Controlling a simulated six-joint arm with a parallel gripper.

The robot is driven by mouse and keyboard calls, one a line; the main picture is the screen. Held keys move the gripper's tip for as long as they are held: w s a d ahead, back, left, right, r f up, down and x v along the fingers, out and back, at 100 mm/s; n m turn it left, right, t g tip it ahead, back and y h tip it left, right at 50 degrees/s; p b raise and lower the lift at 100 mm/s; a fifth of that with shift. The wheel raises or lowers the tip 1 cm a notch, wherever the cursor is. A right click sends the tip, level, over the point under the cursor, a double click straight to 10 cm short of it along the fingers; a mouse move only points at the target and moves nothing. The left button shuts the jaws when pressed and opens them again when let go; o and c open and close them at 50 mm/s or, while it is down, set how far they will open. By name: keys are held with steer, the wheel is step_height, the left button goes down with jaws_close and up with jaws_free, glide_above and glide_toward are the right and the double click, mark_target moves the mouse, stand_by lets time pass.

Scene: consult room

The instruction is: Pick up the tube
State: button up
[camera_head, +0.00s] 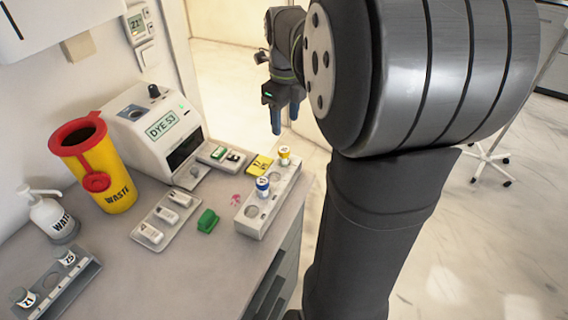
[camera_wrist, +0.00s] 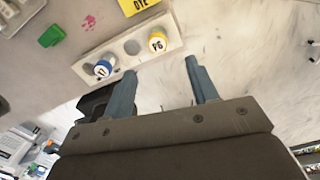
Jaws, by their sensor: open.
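A white rack (camera_head: 283,186) stands near the right edge of the counter. It holds a blue-capped tube (camera_head: 262,187) and a yellow-capped tube (camera_head: 284,155), both upright, with empty round holes beside them. In the wrist view the rack (camera_wrist: 88,59) shows with the blue-capped tube (camera_wrist: 103,69) and the yellow-capped tube (camera_wrist: 157,42), which has a label that seems to read P6. My gripper (camera_head: 283,118) is beyond the rack in the head view, above it and apart from it. In the wrist view my gripper (camera_wrist: 157,70) is open, with nothing between its fingers.
A white DYE.S3 machine (camera_head: 155,125), a yellow waste bin (camera_head: 112,185) with a red rim and a pump bottle (camera_head: 50,215) stand at the left. A tray with several white vials (camera_head: 150,233), a green clip (camera_head: 207,222) and a yellow card (camera_head: 259,166) lie nearby.

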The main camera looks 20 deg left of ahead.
mark_target(284, 149)
step_height(284, 149, down, 5)
steer(key=shift+f, duration=0.2)
steer(key=shift+s+a+f, duration=0.1)
steer(key=shift+f, duration=1.25)
steer(key=shift+s+a+f, duration=0.1)
steer(key=shift+f, duration=1.25)
steer(key=shift+c, duration=0.3)
steer(key=c, duration=1)
